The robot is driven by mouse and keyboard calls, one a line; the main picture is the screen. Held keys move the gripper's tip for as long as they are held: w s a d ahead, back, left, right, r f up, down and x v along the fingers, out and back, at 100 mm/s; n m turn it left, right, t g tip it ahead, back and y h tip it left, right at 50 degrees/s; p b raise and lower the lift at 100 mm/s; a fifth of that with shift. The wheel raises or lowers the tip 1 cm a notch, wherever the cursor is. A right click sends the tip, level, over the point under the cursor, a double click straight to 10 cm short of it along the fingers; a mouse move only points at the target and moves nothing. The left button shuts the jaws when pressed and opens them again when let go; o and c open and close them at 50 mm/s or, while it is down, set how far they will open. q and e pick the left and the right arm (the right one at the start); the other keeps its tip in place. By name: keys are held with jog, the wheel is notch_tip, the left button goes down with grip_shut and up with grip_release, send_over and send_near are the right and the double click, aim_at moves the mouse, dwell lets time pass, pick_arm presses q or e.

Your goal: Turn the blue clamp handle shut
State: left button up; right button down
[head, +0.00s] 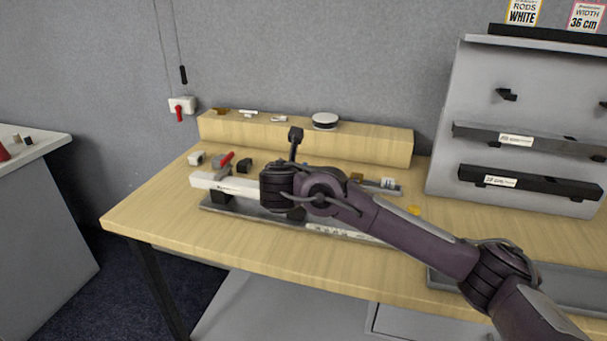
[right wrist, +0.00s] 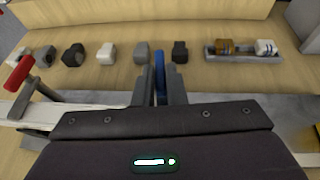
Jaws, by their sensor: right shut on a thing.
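The blue clamp handle (right wrist: 159,68) stands up in the middle of the right wrist view, between the two grey fingers of my right gripper (right wrist: 160,84), which is shut on it. In the head view my right wrist and hand cover the blue handle and the fingers. A red clamp handle (head: 226,161) stands tilted at the left end of the fixture; it also shows at the left of the right wrist view (right wrist: 18,76). A white bar (head: 230,187) lies along the grey fixture base (head: 240,212). My left gripper is not in view.
Several small grey, white and black blocks (right wrist: 107,53) sit behind the bar. A small tray (right wrist: 243,58) holds a brown and a white piece. A raised wooden ledge (head: 350,143) runs along the wall. A grey rack (head: 480,105) with dark bars stands at right. The table's front left is clear.

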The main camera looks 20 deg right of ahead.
jog(key=shift+w+a+m+g+h, duration=0.15)
jog(key=shift+m+g+h, duration=0.25)
jog(key=shift+m, duration=0.2)
jog(key=c, duration=1.5)
grip_release()
jog(key=shift+h, duration=0.3)
jog(key=shift+v, duration=3.95)
